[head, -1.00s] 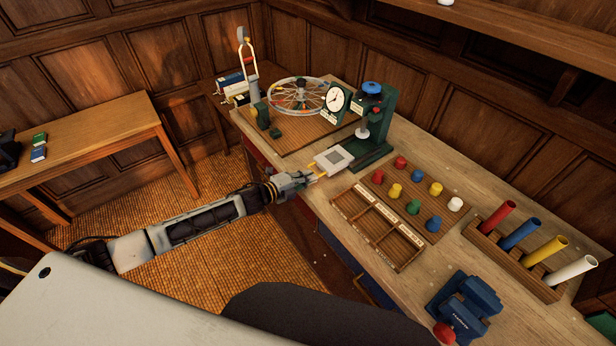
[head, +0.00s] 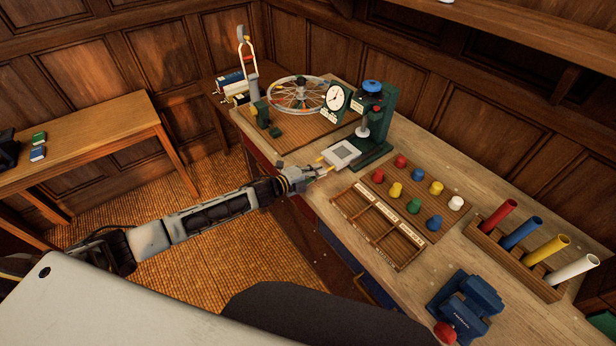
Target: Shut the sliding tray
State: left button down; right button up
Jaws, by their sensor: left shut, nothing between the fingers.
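The sliding tray (head: 342,153) is a pale flat plate with a grey square in its middle and a bit of yellow at its near left edge. It sits at the foot of the green press-like stand (head: 390,125), close against its base. My left gripper (head: 323,171) is shut and empty, at the tray's near left side over the bench edge. Its fingertips are at or very near the tray's front; I cannot tell if they touch. My right gripper is not in view.
The wooden bench (head: 440,150) also holds a spoked wheel (head: 297,95), a board of coloured pegs (head: 410,200), an empty divided wooden tray (head: 375,225), a rack of coloured tubes (head: 515,260) and a blue vise (head: 465,305). A side table (head: 90,140) stands at the left.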

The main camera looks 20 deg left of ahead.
aim_at(337, 159)
pick_arm(q)
jog(key=shift+r+b+x, duration=0.1)
jog(key=shift+r+x, duration=0.1)
jog(key=shift+x, duration=0.7)
jog(key=shift+r+b+x, duration=0.15)
jog(key=shift+r+x, duration=0.05)
jog(key=shift+x, duration=0.7)
jog(key=shift+r+b+x, duration=0.1)
jog(key=shift+r+x, duration=0.15)
jog(key=shift+x, duration=0.65)
jog(key=shift+r+b+x, duration=0.2)
jog(key=shift+r+x, duration=0.05)
jog(key=shift+x, duration=0.8)
jog(key=shift+r+b+x, duration=0.15)
jog(key=shift+r+x, duration=0.1)
jog(key=shift+x, duration=0.75)
jog(key=shift+w+d+r, duration=0.1)
jog(key=shift+d+r, duration=0.05)
jog(key=shift+d, duration=0.05)
jog(key=shift+r, duration=0.1)
